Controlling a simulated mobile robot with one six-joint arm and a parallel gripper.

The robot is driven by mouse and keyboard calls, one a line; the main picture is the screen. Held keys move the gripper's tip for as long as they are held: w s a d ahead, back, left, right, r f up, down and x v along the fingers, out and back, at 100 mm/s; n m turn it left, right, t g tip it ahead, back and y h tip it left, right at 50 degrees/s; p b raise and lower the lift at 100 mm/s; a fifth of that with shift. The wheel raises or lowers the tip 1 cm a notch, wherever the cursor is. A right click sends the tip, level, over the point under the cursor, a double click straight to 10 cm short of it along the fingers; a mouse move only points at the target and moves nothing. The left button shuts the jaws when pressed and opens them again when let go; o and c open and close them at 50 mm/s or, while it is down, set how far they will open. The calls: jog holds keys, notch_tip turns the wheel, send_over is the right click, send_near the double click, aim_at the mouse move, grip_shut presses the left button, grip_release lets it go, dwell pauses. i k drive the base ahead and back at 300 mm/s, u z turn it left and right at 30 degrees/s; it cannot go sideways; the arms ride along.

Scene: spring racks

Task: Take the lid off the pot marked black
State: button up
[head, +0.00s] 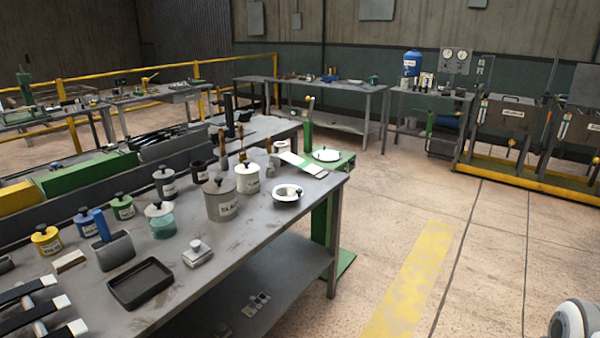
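Several lidded pots with knobs stand on the grey workbench (240,258), and their labels are too small to read surely. They include a yellow pot (46,242), a blue pot (86,224), a green pot (123,208), a dark grey pot (165,184), a large grey pot (222,203) and a white pot (248,181). A small black pot (198,171) stands behind the large grey one. I cannot tell which is marked black. The pots named with knobs appear covered. My gripper is not in view.
A black tray (140,284), a grey holder (114,252), a teal jar with a pale lid (162,226), a small metal box (198,254) and a white dish (288,199) share the bench. The floor (470,240) right of the bench is clear.

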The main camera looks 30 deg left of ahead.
aim_at(219, 186)
jog(key=u, duration=0.45)
jog(key=i, duration=1.4)
jog(key=u, duration=1.65)
jog(key=i, duration=1.25)
jog(key=u, duration=0.55)
